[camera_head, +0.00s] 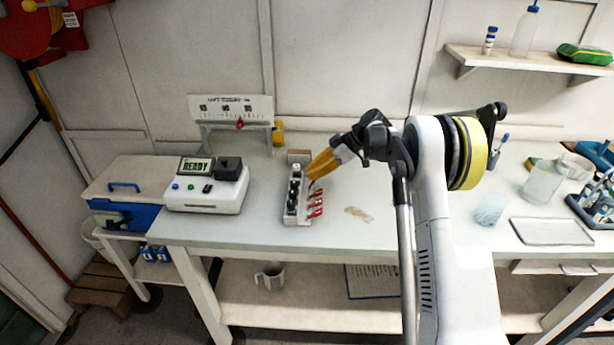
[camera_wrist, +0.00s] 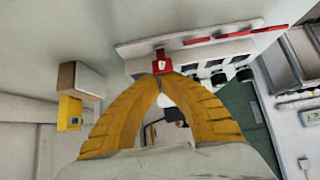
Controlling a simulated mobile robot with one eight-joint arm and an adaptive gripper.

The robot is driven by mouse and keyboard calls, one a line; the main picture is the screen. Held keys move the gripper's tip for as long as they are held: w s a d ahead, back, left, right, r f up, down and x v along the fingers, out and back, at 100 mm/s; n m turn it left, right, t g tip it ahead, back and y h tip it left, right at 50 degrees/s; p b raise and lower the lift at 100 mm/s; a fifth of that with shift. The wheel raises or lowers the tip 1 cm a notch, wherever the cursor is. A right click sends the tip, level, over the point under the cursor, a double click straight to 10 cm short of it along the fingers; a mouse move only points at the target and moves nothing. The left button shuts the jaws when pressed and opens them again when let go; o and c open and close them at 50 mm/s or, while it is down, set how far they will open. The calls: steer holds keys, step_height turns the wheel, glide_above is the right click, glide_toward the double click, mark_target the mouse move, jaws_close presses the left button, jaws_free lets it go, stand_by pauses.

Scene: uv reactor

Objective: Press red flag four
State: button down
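A narrow pale block (camera_head: 292,217) with a row of dark knobs stands on the bench, with several red flags (camera_head: 316,211) along its right side. My gripper (camera_head: 311,177) is over the far end of this row, its yellow fingers pointing down. In the wrist view my gripper (camera_wrist: 161,77) has its fingertips together, with nothing seen between them. A red flag with a white mark (camera_wrist: 162,63) is right at the tips; I cannot tell whether they touch. Other red flags (camera_wrist: 232,36) show as thin strips to its right. Flag numbers are not readable.
A white device reading "READY" (camera_head: 206,195) stands to the left. A gauge board (camera_head: 231,108) with a red pointer is behind it. A small brown box (camera_head: 299,156) is just beyond the block. Bench to the block's right is mostly clear.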

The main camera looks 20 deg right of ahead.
steer(key=shift+s+d+f+t+y+b, duration=0.15)
steer(key=shift+d+f+t+y+b, duration=0.2)
steer(key=shift+d+y, duration=0.35)
steer(key=shift+s+d, duration=0.1)
steer(key=shift+d, duration=0.1)
steer(key=shift+d+r, duration=0.15)
steer(key=shift+s+d+r, duration=0.2)
steer(key=shift+s+d, duration=0.05)
steer(key=shift+d, duration=0.3)
